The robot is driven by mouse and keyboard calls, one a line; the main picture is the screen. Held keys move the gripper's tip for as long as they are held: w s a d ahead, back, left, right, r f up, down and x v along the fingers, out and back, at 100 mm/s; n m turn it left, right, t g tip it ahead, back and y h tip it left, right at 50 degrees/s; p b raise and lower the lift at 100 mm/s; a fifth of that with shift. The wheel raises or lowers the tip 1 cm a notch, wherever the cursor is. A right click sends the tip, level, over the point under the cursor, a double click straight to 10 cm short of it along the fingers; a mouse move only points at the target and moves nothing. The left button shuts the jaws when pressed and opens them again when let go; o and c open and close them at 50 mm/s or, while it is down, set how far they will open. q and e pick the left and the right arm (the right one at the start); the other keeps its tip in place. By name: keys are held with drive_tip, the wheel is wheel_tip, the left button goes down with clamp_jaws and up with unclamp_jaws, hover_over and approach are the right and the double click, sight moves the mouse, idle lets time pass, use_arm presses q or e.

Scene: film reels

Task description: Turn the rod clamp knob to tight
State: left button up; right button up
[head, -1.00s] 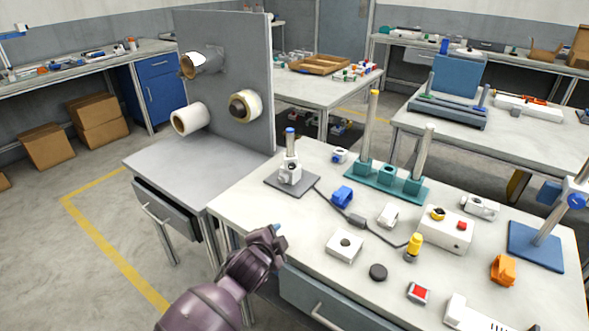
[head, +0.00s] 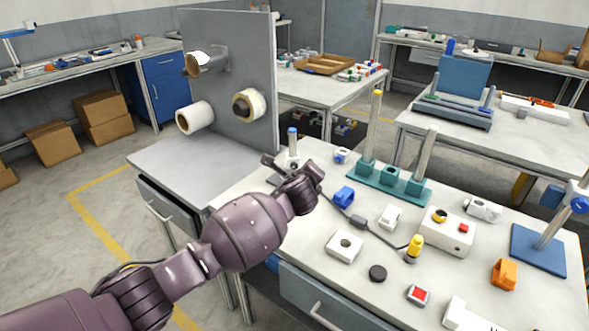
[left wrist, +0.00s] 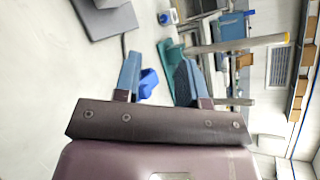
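The white block low on this rod is mostly hidden behind my left gripper (head: 293,167). The gripper is open and empty, its blue-grey fingers (left wrist: 157,65) spread apart in the left wrist view. The base plate (left wrist: 103,20) shows at that view's upper left. A second stand at the table's right has a tilted rod on a blue base (head: 538,252) and a clamp with a round blue knob (head: 578,202). I cannot tell which knob is meant.
A teal base (head: 385,187) with upright rods stands behind. A blue clamp piece (head: 343,196), a cable, a white control box (head: 446,238) and an orange clamp piece (head: 504,274) lie on the table. A grey panel (head: 245,80) with reels rises at left.

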sight(295, 167)
use_arm(q)
drive_tip(key=w+a+f+m+y+b, duration=0.1)
drive_tip(key=w+f, duration=0.1)
drive_tip(key=w, duration=0.1)
drive_tip(key=w+a+f+m+b, duration=0.1)
drive_tip(key=w+f+m+b, duration=0.1)
drive_tip(key=w, duration=0.1)
drive_tip(key=w+a+f+m+y+b, duration=0.1)
drive_tip(key=w+f, duration=0.1)
drive_tip(key=w, duration=0.1)
drive_tip(key=shift+w+a+f+m+y+b, duration=0.1)
drive_tip(key=shift+w+f+m+y+b, duration=0.1)
drive_tip(key=shift+f+m+y+b, duration=0.15)
drive_tip(key=shift+w+b, duration=0.5)
drive_tip(key=shift+w, duration=0.45)
drive_tip(key=shift+r, duration=0.1)
drive_tip(key=c, duration=0.7)
drive_tip(key=shift+o, duration=0.2)
